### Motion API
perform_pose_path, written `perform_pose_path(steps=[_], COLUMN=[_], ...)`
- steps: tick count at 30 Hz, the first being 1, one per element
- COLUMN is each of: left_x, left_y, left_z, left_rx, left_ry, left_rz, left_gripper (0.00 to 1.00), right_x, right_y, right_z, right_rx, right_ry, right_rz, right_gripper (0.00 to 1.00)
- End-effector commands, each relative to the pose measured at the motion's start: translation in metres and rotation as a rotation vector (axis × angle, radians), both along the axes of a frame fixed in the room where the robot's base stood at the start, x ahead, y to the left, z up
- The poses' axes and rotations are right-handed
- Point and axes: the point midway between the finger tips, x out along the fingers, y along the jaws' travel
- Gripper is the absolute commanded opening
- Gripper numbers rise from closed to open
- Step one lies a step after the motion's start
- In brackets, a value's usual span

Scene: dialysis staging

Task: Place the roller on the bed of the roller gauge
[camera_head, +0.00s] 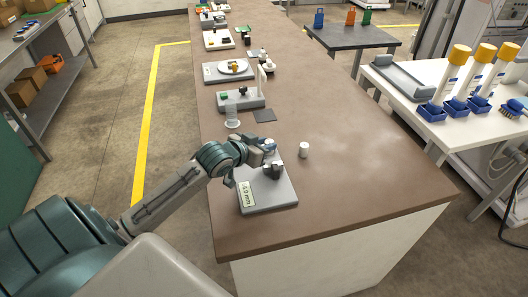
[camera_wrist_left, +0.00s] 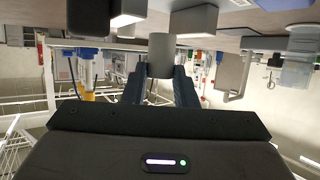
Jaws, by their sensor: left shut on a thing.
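The roller gauge (camera_head: 281,193) is a light grey plate on the near end of the brown bench, with a dark block on it and a label that seems to read 10.0 mm. My left gripper (camera_head: 269,151) is over the far part of the gauge in the head view. It is shut on the roller, a short grey cylinder that shows between the fingertips in the left wrist view (camera_wrist_left: 162,52). In the head view the arm and fingers mostly hide the roller. I cannot tell whether the roller touches the gauge. My right gripper is not in view.
A small white cylinder (camera_head: 304,149) stands on the bench right of the gauge. The bench (camera_head: 365,175) is clear to the right.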

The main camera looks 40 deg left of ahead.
Motion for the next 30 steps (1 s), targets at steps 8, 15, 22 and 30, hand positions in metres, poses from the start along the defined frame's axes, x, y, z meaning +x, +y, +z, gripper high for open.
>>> perform_pose_path(steps=[8,15,22,30], left_x=[0.000,0.000,0.000,0.000], left_y=[0.000,0.000,0.000,0.000], left_z=[-0.032,-0.032,-0.034,-0.032], left_rx=[-0.002,-0.001,-0.001,0.001], left_ry=[0.001,0.000,0.000,-0.001], left_rz=[0.001,0.000,0.001,0.001], left_gripper=[0.03,0.03,0.47,0.47], right_x=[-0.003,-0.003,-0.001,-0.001], right_y=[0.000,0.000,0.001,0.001], right_z=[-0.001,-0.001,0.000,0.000], right_rx=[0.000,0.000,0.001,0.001], right_ry=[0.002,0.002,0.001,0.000], right_rz=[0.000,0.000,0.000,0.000], right_gripper=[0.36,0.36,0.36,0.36])
